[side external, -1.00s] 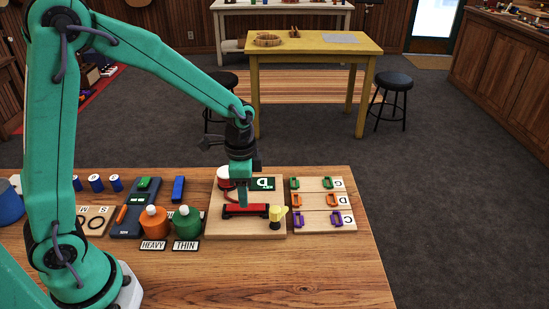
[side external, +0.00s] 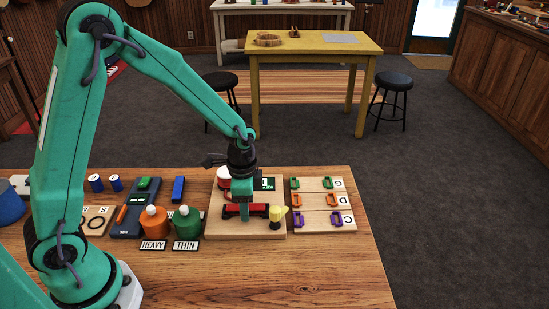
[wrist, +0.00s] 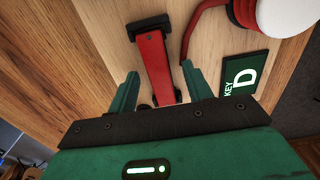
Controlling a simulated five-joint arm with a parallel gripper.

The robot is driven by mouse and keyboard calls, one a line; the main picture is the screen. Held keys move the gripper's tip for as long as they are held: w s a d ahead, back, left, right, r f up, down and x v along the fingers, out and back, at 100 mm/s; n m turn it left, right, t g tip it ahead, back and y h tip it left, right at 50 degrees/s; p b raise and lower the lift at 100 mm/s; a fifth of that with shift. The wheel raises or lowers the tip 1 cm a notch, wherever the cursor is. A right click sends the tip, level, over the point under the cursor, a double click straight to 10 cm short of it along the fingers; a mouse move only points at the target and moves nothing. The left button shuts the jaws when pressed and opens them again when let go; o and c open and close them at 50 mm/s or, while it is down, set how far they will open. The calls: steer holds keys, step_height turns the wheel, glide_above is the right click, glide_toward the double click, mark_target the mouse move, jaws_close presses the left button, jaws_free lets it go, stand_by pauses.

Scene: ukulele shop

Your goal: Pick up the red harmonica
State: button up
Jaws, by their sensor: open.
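The red harmonica (side external: 261,209), a red bar with black ends, lies on the light wooden board (side external: 215,229) in the side view; my gripper hides its middle. My gripper (side external: 244,217) points down over it. In the wrist view, the harmonica (wrist: 153,65) runs away between the open fingers of my gripper (wrist: 159,72), with one green finger on each side. Its near end lies low between the fingers, and its black far end is beyond the tips. I cannot tell whether either finger touches it.
A dark green "KEY D" card (wrist: 243,73) and a white round piece with a red curved band (wrist: 280,14) are close by. Orange (side external: 153,224) and green (side external: 187,224) bottles stand left. The front table is clear.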

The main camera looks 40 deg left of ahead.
steer(key=shift+c, duration=0.4)
jaws_close()
steer(key=shift+r, duration=0.1)
steer(key=shift+r, duration=0.75)
step_height(320, 180, up, 2)
steer(key=shift+r, duration=0.15)
steer(key=s+d+r, duration=0.7)
steer(key=d, duration=0.2)
steer(key=shift+d, duration=0.2)
steer(key=shift+w, duration=0.1)
